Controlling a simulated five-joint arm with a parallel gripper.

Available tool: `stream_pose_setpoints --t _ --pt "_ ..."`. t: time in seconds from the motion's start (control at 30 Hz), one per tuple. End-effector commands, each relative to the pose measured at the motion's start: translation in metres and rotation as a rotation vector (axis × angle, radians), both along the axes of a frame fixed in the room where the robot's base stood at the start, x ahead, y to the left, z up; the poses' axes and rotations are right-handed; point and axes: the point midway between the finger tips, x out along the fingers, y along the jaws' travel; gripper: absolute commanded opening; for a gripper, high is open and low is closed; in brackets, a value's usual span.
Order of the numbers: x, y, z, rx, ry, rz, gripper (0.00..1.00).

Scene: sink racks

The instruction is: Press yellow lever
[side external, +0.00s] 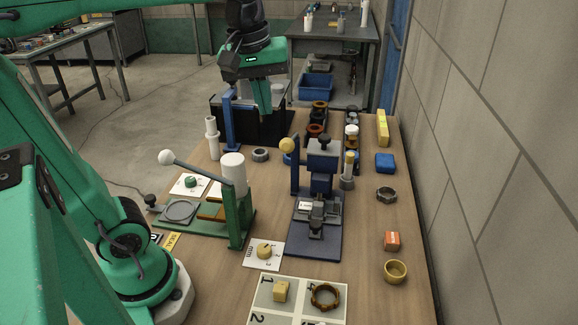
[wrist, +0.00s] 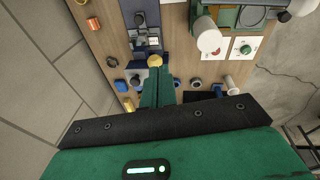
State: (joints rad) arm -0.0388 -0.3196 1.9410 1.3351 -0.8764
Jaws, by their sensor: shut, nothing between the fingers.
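The yellow lever is a yellow ball knob (side external: 287,145) on the upright handle of a blue press (side external: 314,243) in the middle of the table. In the wrist view the yellow knob (wrist: 155,60) shows just beyond my fingertips. My gripper (side external: 266,112) is shut and empty. It is up and behind the knob in the side view, with its fingers pointing down. In the wrist view my gripper (wrist: 157,72) has its fingers together, and their tips overlap the area beside the knob. I cannot tell whether they touch it, but in the side view they look apart.
A green press (side external: 240,215) with a white ball lever (side external: 166,157) stands left of the blue press. A white cylinder (side external: 233,170) is near it. A blue block (side external: 385,163), a nut (side external: 386,194) and a yellow ring (side external: 395,270) lie right. A wall borders the right side.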

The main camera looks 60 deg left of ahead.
Motion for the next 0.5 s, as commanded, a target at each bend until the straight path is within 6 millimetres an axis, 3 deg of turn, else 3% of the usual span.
stream_pose_setpoints --t 0.5 --pt "0.054 0.011 0.033 -0.058 0.193 0.594 0.00"
